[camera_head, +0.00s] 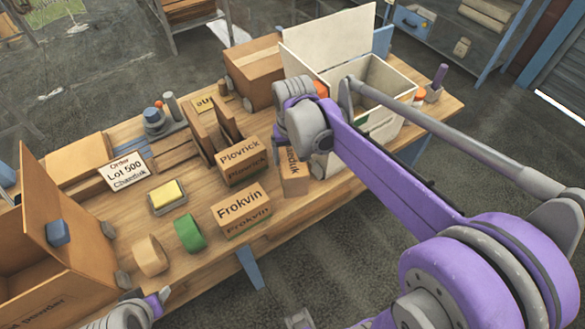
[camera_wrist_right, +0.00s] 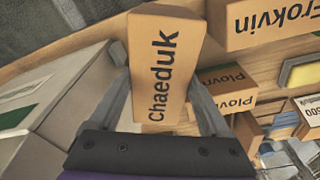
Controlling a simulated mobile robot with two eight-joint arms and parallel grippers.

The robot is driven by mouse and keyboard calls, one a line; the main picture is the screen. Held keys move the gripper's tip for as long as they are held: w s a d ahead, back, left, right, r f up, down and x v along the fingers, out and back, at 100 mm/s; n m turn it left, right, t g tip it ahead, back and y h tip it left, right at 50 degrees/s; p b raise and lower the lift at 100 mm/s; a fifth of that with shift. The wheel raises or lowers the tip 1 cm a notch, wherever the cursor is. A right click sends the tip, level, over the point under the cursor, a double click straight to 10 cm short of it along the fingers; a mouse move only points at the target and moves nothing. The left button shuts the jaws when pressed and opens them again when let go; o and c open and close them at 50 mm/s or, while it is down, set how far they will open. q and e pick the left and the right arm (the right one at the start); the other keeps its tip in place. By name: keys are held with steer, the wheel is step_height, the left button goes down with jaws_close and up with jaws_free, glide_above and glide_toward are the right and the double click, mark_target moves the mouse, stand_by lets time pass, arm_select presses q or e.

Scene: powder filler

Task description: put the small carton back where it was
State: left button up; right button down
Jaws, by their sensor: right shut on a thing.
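The small Chaeduk carton (camera_wrist_right: 160,65) is brown with black lettering and stands between the two fingers of my right gripper (camera_wrist_right: 165,100). My right gripper is shut on it. In the head view this carton (camera_head: 296,182) is partly hidden behind my right wrist, right of the Plovrick carton (camera_head: 240,162). I cannot tell whether it touches the table. The Frokvin carton (camera_head: 241,211) sits nearer the front edge. Part of my left arm shows at the bottom left; its gripper jaws are not visible.
A white open bin (camera_head: 385,85) stands right of the held carton. A brown divider rack (camera_head: 212,128) is behind the Plovrick carton. An order card (camera_head: 125,171), yellow pad (camera_head: 166,194), green roll (camera_head: 189,232) and tan roll (camera_head: 150,255) occupy the left. An open carton (camera_head: 70,225) stands far left.

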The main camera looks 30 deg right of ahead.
step_height(320, 180, down, 6)
steer(key=shift+d+f, duration=0.15)
steer(key=shift+d, duration=0.05)
stand_by(0.3)
steer(key=shift+f, duration=0.15)
jaws_free()
